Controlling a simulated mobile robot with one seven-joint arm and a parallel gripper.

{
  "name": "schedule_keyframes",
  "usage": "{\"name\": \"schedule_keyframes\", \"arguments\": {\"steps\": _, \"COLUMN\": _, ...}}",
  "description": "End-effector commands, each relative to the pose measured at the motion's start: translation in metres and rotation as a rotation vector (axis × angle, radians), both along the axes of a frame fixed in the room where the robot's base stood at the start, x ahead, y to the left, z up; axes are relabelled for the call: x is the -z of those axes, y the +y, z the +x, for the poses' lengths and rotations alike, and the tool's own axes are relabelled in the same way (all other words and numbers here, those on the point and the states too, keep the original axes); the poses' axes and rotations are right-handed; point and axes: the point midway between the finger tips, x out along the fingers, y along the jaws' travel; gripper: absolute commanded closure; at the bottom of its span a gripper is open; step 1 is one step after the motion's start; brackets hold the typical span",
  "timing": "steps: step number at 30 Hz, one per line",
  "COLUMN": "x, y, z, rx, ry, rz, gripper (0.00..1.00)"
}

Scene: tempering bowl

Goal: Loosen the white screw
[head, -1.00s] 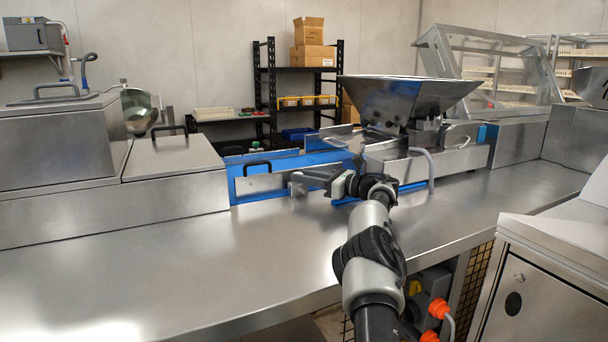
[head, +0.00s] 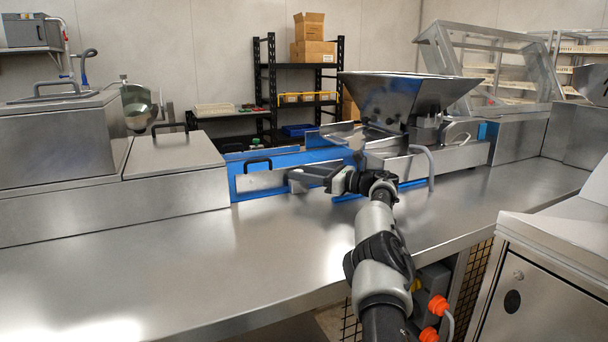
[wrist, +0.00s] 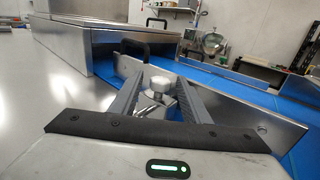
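The white screw (wrist: 160,84) shows in the wrist view as a pale round knob on a silver fitting, close to the blue and steel machine. My gripper (wrist: 162,78) has its two grey ribbed fingers spread, one on each side of the screw. Gaps show between the knob and the fingers, so it looks open around the screw. In the head view my gripper (head: 293,180) is at the front of the machine, by the steel plate (head: 262,181). The screw cannot be made out there.
A black handle (wrist: 135,48) stands just beyond the screw; it also shows in the head view (head: 257,164). A steel hopper (head: 405,98) sits on the machine to the right. The steel counter (head: 150,265) in front is bare.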

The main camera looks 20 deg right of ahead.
Motion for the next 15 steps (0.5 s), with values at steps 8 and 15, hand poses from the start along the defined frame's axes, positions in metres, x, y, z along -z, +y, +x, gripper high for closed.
{"name": "schedule_keyframes", "arguments": {"steps": 8, "x": 0.002, "y": -0.006, "z": -0.005, "rx": 0.003, "ry": 0.003, "rz": -0.001, "gripper": 0.57}}
{"name": "schedule_keyframes", "arguments": {"steps": 15, "x": 0.001, "y": -0.036, "z": -0.04, "rx": 0.005, "ry": 0.003, "rz": 0.0, "gripper": 0.57}}
